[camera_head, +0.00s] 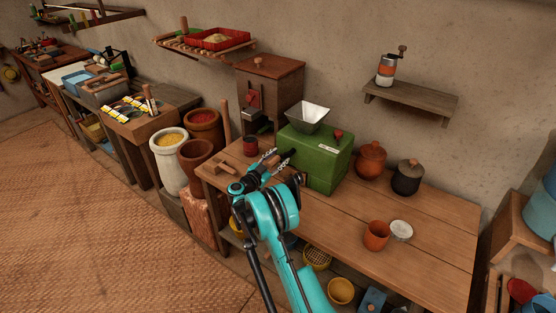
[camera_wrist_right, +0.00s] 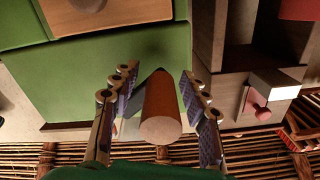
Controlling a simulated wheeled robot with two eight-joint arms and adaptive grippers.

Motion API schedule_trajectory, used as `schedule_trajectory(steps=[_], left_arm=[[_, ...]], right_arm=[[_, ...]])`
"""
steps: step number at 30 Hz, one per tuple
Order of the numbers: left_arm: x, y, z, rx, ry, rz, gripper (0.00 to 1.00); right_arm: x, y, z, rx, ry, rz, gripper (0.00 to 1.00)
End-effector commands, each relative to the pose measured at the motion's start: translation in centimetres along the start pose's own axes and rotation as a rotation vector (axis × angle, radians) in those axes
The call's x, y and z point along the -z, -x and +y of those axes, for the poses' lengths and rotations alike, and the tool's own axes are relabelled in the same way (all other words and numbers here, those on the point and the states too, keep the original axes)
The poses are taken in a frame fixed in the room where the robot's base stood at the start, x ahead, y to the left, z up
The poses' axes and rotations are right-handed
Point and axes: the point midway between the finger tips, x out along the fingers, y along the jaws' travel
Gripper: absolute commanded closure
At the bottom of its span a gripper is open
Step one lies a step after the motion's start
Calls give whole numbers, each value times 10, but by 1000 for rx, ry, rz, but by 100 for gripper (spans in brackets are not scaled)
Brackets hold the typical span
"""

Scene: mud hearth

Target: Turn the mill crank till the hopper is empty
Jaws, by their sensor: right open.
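The green mill (camera_head: 320,160) stands on the wooden table with a grey metal hopper (camera_head: 306,117) on its top. My right gripper (camera_head: 270,164) is at the mill's left side, open. In the right wrist view, the crank's brown wooden handle (camera_wrist_right: 161,112) lies between the two open fingers (camera_wrist_right: 158,98), with a gap on each side. Most of the crank arm is hidden behind the handle and gripper. My left gripper is out of view.
A wooden cabinet (camera_head: 270,84) stands behind the mill. The table's front right is bare.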

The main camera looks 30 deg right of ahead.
Motion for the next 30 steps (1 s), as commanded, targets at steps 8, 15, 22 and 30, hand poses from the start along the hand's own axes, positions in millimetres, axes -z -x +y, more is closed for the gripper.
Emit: schedule_trajectory(steps=[8, 15, 22, 30], left_arm=[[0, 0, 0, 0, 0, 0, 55], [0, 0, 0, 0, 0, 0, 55], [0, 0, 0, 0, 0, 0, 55], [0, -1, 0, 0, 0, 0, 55]], right_arm=[[0, 0, 0, 0, 0, 0, 89], [1, 0, -1, 1, 2, 1, 100], [2, 0, -2, 3, -12, 2, 100], [7, 0, -8, 4, -127, 3, 100]])
